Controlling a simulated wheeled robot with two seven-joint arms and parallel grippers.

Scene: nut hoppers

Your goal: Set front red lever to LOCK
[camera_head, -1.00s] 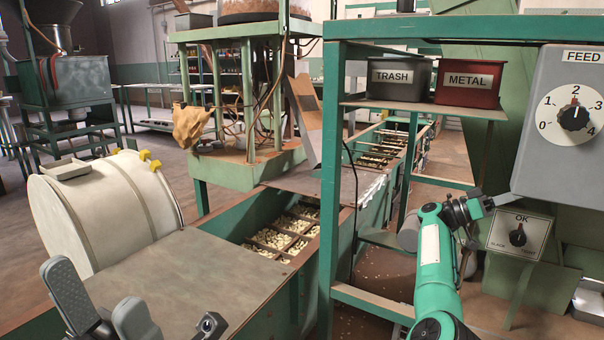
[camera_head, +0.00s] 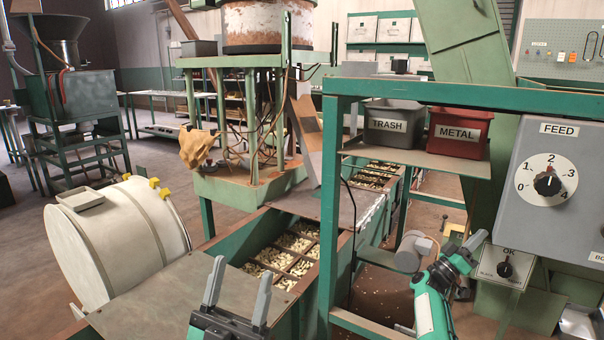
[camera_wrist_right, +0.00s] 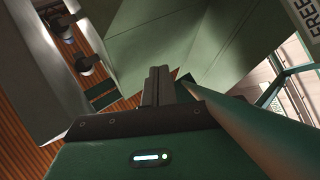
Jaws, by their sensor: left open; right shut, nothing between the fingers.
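I cannot make out a red lever in either view. My left gripper (camera_head: 238,288) is open and empty at the bottom centre of the head view, its two grey fingers pointing up in front of the green trough. My right gripper (camera_head: 474,243) is beside the small OK selector box, left of its knob; whether it touches the box is unclear. In the right wrist view the right gripper's fingers (camera_wrist_right: 157,86) are together with nothing between them. A sign reading FREE (camera_wrist_right: 308,16) is cut off at that view's top right corner; no LOCK marking shows.
A grey FEED dial box (camera_head: 548,190) stands at right, above the OK box (camera_head: 503,268). A TRASH bin (camera_head: 395,122) and red METAL bin (camera_head: 458,132) sit on a green frame's shelf. A white drum (camera_head: 115,245) is at left. The trough (camera_head: 265,225) holds nuts in compartments.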

